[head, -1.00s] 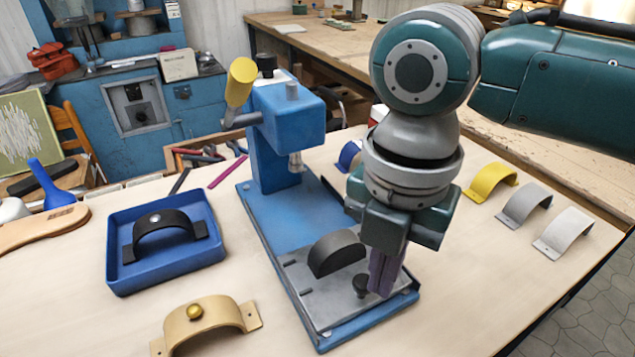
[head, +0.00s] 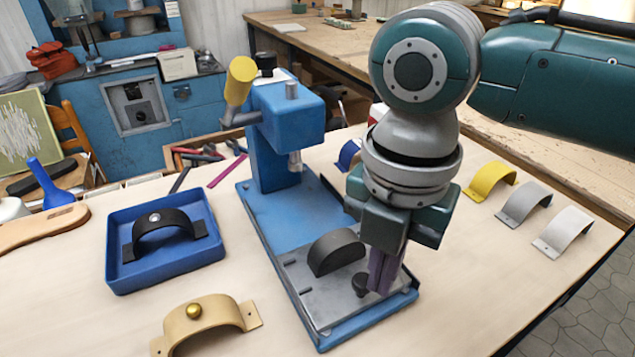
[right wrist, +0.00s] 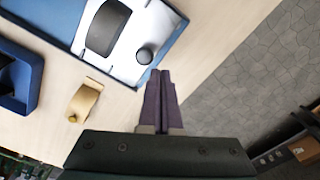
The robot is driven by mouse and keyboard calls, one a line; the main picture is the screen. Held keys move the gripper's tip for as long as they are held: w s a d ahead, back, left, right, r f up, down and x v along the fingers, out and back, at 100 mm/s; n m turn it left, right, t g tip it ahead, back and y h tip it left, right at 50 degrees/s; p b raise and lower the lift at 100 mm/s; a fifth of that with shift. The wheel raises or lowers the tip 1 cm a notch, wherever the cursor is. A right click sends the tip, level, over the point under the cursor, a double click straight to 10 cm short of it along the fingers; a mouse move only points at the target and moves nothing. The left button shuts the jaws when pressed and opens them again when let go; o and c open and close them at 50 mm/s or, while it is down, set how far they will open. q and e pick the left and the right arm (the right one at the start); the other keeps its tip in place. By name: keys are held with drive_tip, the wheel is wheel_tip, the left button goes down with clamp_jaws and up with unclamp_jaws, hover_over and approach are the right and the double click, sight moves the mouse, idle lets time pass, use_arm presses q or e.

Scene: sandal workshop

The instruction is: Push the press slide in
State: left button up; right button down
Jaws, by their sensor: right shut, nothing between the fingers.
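The blue press (head: 285,115) stands on a blue base plate with a yellow-ended lever at its upper left. The grey metal press slide (head: 322,300) lies at the near end of the base, out in front of the press head. It carries a black curved form (head: 336,253) and a black knob (head: 360,285). The slide also shows in the right wrist view (right wrist: 122,52), with its knob (right wrist: 144,56). My right gripper (head: 382,285) is shut and empty, pointing down right beside the knob; in the right wrist view its fingertips (right wrist: 160,74) are near the knob. Contact cannot be told. My left gripper is not in view.
A blue tray (head: 118,270) holding a black strap is left of the press. A tan strap (head: 205,318) with a brass stud lies in front. Yellow (head: 490,180), grey (head: 524,203) and white (head: 565,231) straps lie at right. The near right tabletop is clear.

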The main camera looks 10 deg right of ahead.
sight(343, 261)
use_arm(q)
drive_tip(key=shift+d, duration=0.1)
use_arm(e)
drive_tip(key=shift+f, duration=0.1)
drive_tip(key=shift+f+b, duration=0.35)
drive_tip(key=shift+f, duration=0.05)
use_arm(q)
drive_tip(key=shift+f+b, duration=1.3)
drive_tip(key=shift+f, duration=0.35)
use_arm(e)
drive_tip(key=shift+f, duration=1.85)
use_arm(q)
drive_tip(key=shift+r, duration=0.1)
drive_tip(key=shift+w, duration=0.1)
